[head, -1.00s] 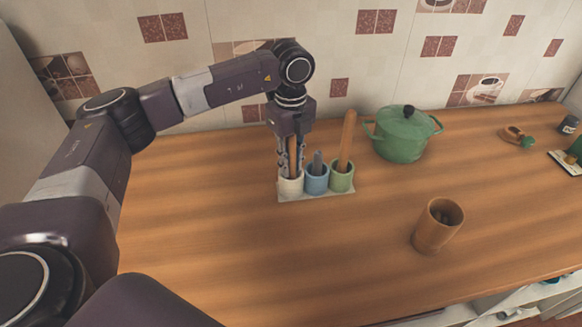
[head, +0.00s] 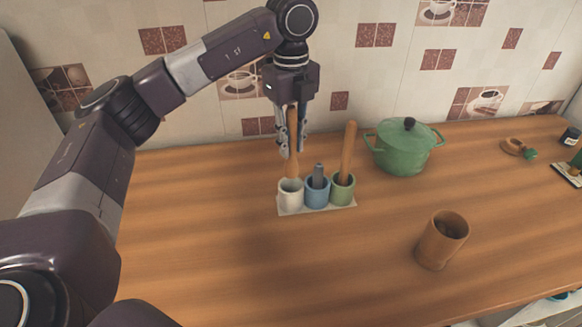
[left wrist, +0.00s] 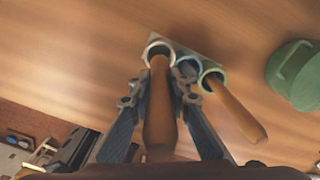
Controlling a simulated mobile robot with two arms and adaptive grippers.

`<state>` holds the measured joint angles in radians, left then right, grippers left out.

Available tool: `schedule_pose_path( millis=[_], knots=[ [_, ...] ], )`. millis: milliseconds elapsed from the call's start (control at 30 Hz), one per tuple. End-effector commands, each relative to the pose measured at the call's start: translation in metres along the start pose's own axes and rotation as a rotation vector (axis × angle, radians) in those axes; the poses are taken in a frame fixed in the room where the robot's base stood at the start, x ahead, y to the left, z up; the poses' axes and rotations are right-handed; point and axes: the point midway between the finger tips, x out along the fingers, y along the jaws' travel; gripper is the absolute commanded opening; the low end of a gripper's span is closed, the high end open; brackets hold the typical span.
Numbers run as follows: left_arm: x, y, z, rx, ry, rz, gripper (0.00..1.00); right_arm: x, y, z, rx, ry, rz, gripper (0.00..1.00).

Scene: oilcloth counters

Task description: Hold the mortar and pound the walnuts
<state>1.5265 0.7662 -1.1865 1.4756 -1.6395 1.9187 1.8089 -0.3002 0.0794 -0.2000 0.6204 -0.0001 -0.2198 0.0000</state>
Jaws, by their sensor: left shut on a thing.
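My left gripper (head: 291,148) is shut on a wooden pestle (head: 292,170) and holds it upright at the white cup of a small holder. The pestle's lower end is at the white cup's mouth; I cannot tell whether it is clear of the rim. The left wrist view shows the pestle (left wrist: 160,115) between both fingers, with its lower end over the white cup (left wrist: 158,48). The wooden mortar (head: 443,241) stands upright at the right front of the counter. Dark lumps, probably the walnuts, show dimly inside it. My right gripper is out of view.
The holder's blue cup (head: 317,194) has a grey-handled tool, and its green cup (head: 342,190) a long wooden one. A green lidded pot (head: 402,150) stands behind. Small items lie at the far right. The counter (head: 370,250) between holder and mortar is clear.

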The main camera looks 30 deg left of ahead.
Motion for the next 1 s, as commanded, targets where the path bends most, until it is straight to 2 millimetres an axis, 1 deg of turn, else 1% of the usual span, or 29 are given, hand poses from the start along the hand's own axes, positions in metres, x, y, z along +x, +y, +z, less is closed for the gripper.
schedule_pose_path(
  millis=[33, 133, 200, 300, 400, 600, 1000],
  knots=[
    [-0.015, -0.002, 0.0, 0.0, -0.002, -0.007, 0.0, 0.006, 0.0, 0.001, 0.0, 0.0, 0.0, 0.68],
    [-0.044, -0.001, 0.0, -0.001, -0.001, -0.006, 0.0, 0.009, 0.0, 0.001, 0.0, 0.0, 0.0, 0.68],
    [-0.062, 0.0, 0.001, -0.001, -0.003, -0.003, 0.0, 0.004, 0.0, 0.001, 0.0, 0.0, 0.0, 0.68],
    [-0.079, 0.0, 0.0, -0.001, -0.003, -0.003, 0.0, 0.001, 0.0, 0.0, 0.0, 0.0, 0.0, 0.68],
    [-0.09, 0.0, 0.0, 0.001, -0.002, -0.001, 0.0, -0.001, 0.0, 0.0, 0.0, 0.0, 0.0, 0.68],
    [-0.101, 0.0, 0.0, 0.0, 0.0, 0.0, 0.0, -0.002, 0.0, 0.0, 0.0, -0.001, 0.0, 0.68],
    [-0.101, 0.0, 0.0, 0.009, 0.0, 0.0, 0.0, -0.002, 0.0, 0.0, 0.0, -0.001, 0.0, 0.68]
  ],
)
